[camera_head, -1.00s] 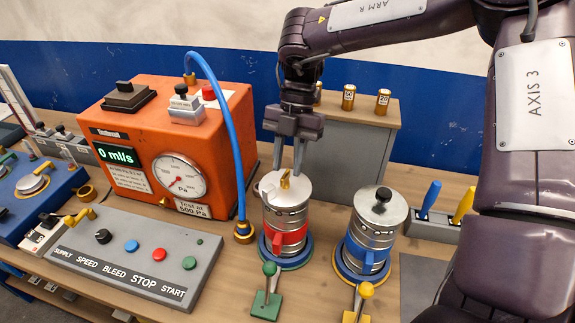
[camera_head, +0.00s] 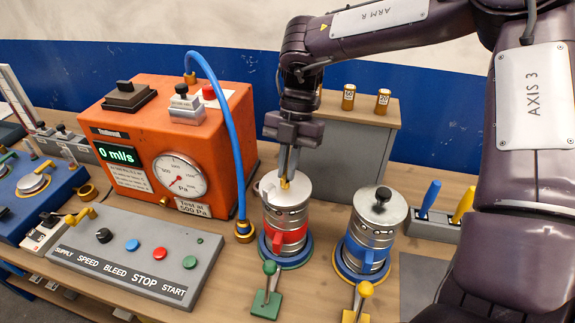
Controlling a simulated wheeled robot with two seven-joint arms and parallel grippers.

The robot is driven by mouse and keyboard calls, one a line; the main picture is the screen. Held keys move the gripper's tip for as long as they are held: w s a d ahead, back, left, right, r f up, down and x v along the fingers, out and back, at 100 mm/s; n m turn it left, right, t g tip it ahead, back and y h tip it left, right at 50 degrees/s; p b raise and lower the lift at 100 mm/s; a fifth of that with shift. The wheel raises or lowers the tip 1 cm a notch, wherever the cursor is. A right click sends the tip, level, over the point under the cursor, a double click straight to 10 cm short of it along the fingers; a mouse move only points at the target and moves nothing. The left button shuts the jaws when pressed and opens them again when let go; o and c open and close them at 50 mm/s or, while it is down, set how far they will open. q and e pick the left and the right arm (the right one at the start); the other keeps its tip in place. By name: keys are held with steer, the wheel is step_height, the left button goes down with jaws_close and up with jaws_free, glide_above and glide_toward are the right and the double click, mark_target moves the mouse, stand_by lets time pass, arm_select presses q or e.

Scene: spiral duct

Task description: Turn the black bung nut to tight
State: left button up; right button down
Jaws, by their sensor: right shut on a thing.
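A black bung nut (camera_head: 382,195) stands on the lid of the silver canister with the blue band (camera_head: 377,225), right of centre. No gripper touches it. A brass bung nut (camera_head: 285,183) sits on the lid of the silver canister with the red band (camera_head: 286,213), to its left. My right gripper (camera_head: 287,178) points down from above and is shut on this brass nut, partly hiding it. My left gripper is not in view.
An orange tester (camera_head: 150,122) with a dial and blue hose (camera_head: 238,130) stands left of the red-banded canister. A grey control box (camera_head: 135,255) lies in front. A grey cabinet (camera_head: 345,150) stands behind. Blue and yellow handles (camera_head: 430,197) stand at right.

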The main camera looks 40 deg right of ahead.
steer(key=shift+f+m+b, duration=0.15)
steer(key=shift+m+b, duration=0.25)
steer(key=shift+b, duration=0.1)
steer(key=m+t+b, duration=0.1)
steer(key=m+b, duration=0.1)
steer(key=m+t+b, duration=0.1)
steer(key=m+b, duration=0.3)
steer(key=b, duration=0.1)
steer(key=shift+s+d+m+t+y, duration=0.1)
steer(key=shift+s+m+t+y, duration=0.2)
steer(key=shift+s+t+y, duration=0.1)
steer(key=m+b, duration=0.1)
steer(key=m+t+b, duration=0.1)
steer(key=m, duration=0.1)
steer(key=m+b, duration=0.1)
steer(key=shift+s+t+h, duration=0.25)
steer(key=shift+t+h, duration=0.05)
steer(key=shift+t, duration=0.1)
steer(key=m+b, duration=0.1)
steer(key=m, duration=0.1)
steer(key=m+t+h+b, duration=0.1)
steer(key=m, duration=0.2)
steer(key=shift+s+a, duration=0.15)
steer(key=shift+a, duration=0.05)
steer(key=shift+b, duration=0.3)
steer(key=shift+m, duration=0.3)
steer(key=c, duration=1.5)
jaws_free()
steer(key=shift+c, duration=0.2)
